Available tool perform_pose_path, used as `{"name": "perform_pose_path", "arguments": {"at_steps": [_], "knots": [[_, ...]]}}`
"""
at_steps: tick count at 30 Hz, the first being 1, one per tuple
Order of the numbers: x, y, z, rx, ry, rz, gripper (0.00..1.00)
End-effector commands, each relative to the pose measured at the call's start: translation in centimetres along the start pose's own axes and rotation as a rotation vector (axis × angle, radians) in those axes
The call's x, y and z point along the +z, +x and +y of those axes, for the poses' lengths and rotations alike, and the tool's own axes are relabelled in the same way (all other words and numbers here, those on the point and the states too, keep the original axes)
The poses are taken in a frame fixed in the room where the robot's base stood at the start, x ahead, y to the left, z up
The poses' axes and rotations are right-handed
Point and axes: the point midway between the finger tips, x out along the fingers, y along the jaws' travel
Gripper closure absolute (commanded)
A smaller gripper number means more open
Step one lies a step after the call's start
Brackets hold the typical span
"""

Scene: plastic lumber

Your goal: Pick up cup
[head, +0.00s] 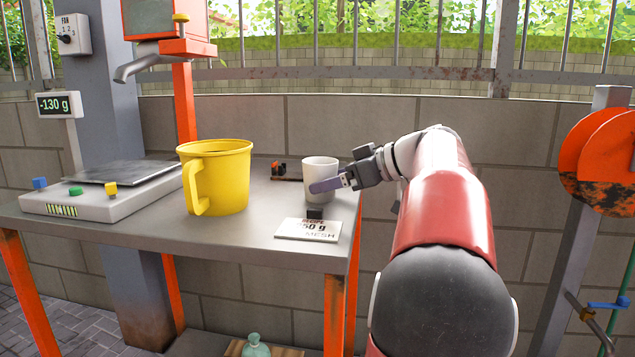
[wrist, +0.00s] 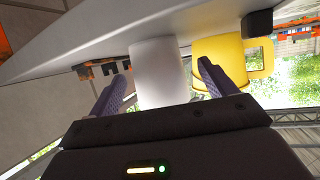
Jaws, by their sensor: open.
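A small white cup (head: 320,172) stands upright near the right end of the grey table. A larger yellow mug (head: 222,175) with a handle stands to its left. My gripper (head: 325,186) comes in from the right, and one finger shows across the front of the white cup. In the wrist view the white cup (wrist: 158,72) lies between the two spread fingers of my gripper (wrist: 165,82), and the yellow mug (wrist: 225,55) shows behind the right finger. I cannot tell whether either finger touches the white cup.
The table (head: 270,258) also holds a scale (head: 105,190) on the left and a recipe card (head: 308,229) with a small black block (head: 314,212) in front of the white cup. A tap (head: 150,62) hangs above. A small dark-orange object (head: 281,171) lies behind the cup.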

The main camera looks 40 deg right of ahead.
Motion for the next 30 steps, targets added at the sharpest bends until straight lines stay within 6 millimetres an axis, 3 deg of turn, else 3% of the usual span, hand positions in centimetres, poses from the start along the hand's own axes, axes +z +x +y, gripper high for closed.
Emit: {"name": "perform_pose_path", "arguments": {"at_steps": [6, 15, 27, 30], "knots": [[-0.3, 3.1, 0.3, -0.001, 0.001, 0.001, 0.16], [-0.3, 3.7, 0.3, 0.000, 0.000, 0.000, 0.16], [-0.3, 3.7, 0.3, 0.000, 0.000, 0.000, 0.66], [-0.3, 3.7, 0.3, 0.000, 0.000, 0.000, 0.66]]}}
